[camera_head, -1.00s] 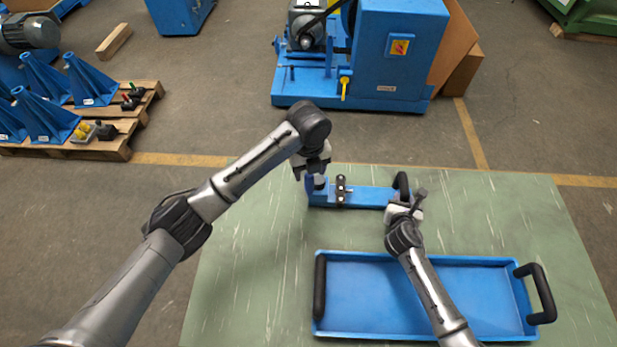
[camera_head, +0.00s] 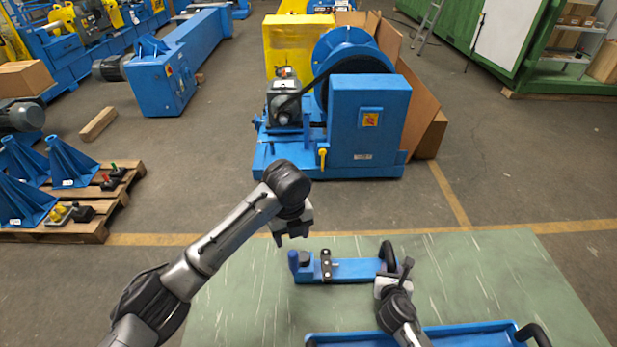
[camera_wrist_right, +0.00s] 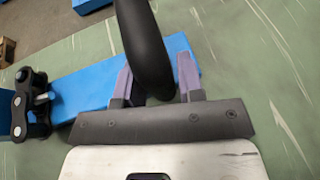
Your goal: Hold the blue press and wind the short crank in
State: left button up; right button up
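The blue press (camera_head: 352,268) is a low blue bar on the green table, with a dark chain clamp (camera_head: 326,266) across it. The clamp also shows at the left of the right wrist view (camera_wrist_right: 30,105). At the press's left end a short upright blue grip (camera_head: 293,262) stands by a dark round part; this looks like the crank. My left gripper (camera_head: 291,236) is above that end, apart from it, fingers spread and empty.
A blue tray (camera_head: 450,334) with black handles lies nearer on the table (camera_head: 240,310). Beyond the table stand a blue machine (camera_head: 370,125) and a pallet with blue brackets (camera_head: 70,160). The table is clear to the right of the press.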

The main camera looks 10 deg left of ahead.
jog(key=o, duration=0.4)
